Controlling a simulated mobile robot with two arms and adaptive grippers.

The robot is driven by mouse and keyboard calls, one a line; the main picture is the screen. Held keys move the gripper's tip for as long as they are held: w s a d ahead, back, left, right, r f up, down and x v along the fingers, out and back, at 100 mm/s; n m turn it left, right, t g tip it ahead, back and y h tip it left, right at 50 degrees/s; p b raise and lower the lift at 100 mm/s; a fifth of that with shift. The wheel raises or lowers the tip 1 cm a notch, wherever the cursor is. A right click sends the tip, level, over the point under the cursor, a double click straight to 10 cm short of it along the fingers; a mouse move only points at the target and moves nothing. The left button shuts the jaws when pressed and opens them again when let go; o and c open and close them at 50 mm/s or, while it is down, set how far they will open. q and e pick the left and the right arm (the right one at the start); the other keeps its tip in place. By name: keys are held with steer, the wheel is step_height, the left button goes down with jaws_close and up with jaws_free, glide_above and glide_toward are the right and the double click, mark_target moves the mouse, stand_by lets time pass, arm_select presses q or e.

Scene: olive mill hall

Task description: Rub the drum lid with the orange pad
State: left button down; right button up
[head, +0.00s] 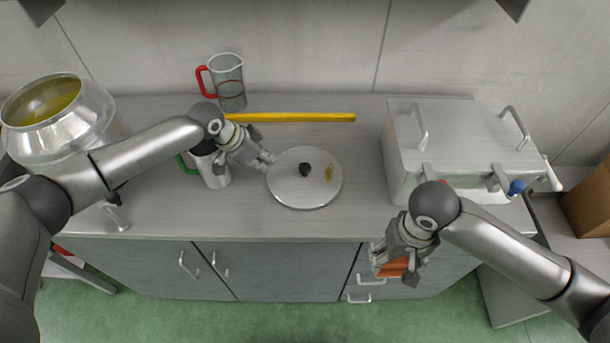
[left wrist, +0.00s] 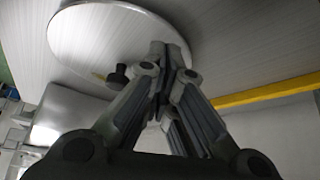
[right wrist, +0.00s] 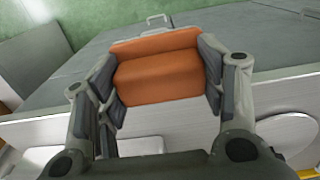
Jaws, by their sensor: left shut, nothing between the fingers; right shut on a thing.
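The drum lid (head: 300,192) is a round grey metal disc lying on the counter, with a dark knob (head: 305,169) at its middle and a yellow smear (head: 328,173) right of the knob. My left gripper (head: 268,161) is shut and empty at the lid's upper left edge. In the left wrist view its fingertips (left wrist: 168,50) overlap the lid (left wrist: 80,45); I cannot tell whether they touch it. My right gripper (head: 388,262) is shut on the orange pad (head: 394,267), in front of the counter's front edge. The pad (right wrist: 158,70) shows clearly between its fingers in the right wrist view.
A metal box (head: 455,140) with handles stands right of the lid. A yellow bar (head: 290,117) lies behind the lid. A red-handled clear jug (head: 229,85), a green-handled metal mug (head: 212,170) and a big metal vessel (head: 60,122) stand left. The counter (head: 250,222) before the lid is clear.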

mark_target(273, 173)
arm_select(q)
steer(key=shift+f+b, duration=0.9)
steer(key=shift+f, duration=0.75)
arm_select(e)
steer(key=shift+f, duration=0.95)
arm_select(q)
steer(key=shift+r, duration=0.1)
step_height(273, 173, up, 6)
steer(key=p, duration=0.5)
steer(key=shift+p, duration=0.35)
arm_select(e)
step_height(273, 173, up, 6)
steer(key=shift+f, duration=0.15)
